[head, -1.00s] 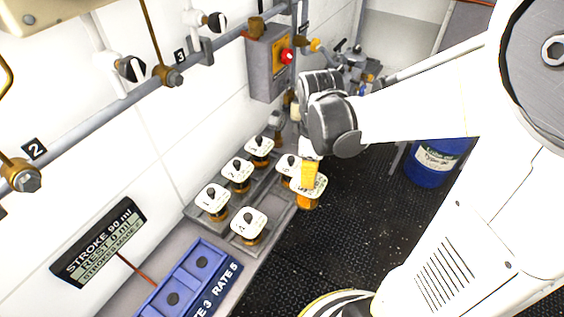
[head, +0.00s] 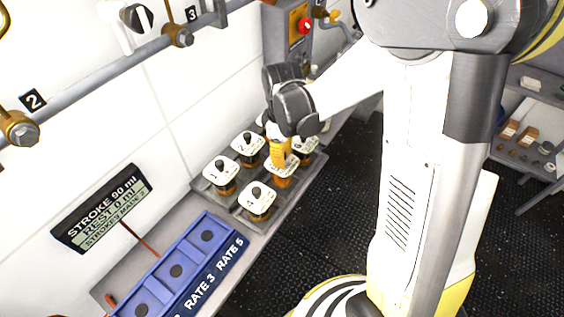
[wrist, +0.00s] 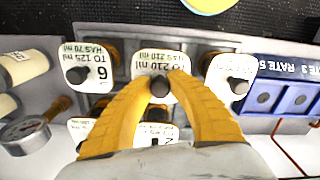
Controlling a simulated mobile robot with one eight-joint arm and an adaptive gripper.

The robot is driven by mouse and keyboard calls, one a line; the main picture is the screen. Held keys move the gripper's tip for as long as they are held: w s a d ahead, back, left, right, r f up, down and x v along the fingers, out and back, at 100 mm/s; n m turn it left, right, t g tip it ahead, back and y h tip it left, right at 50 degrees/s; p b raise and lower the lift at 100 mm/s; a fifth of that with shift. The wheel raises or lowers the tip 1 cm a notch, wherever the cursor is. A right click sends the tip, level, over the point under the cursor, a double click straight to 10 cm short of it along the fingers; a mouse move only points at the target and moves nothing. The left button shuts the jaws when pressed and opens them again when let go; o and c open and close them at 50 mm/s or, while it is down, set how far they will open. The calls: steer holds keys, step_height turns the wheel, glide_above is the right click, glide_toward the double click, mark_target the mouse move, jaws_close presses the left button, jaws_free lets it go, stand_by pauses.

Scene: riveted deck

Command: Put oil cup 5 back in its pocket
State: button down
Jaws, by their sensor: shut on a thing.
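My gripper (head: 280,156) has yellow fingers shut on the dark knob of a white-topped amber cup, oil cup 5 (head: 284,171). In the wrist view my gripper (wrist: 160,90) covers part of that cup's top (wrist: 155,65), which reads 210 ml. The cup is upright in the front row of the grey rack (head: 233,207), between cup 4 (head: 257,200) and cup 6 (head: 305,146). Its pocket is hidden beneath it. I cannot tell whether its base is seated or just above. Cup 6 (wrist: 90,75) is at left in the wrist view, cup 4 (wrist: 230,72) at right.
Cup 1 (head: 222,170) and cup 2 (head: 248,144) stand in the back row near the wall. A blue rate block (head: 180,268) lies in front of the rack. A display (head: 102,208) and pipes line the wall. Dark floor is free at right.

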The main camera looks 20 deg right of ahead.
step_height(320, 180, down, 2)
steer(key=shift+r, duration=0.1)
steer(key=c, duration=1.7)
jaws_free()
steer(key=shift+f+b, duration=0.25)
steer(key=shift+b, duration=0.1)
steer(key=shift+c, duration=0.2)
steer(key=o, duration=0.4)
steer(key=shift+r, duration=0.1)
steer(key=shift+r, duration=0.1)
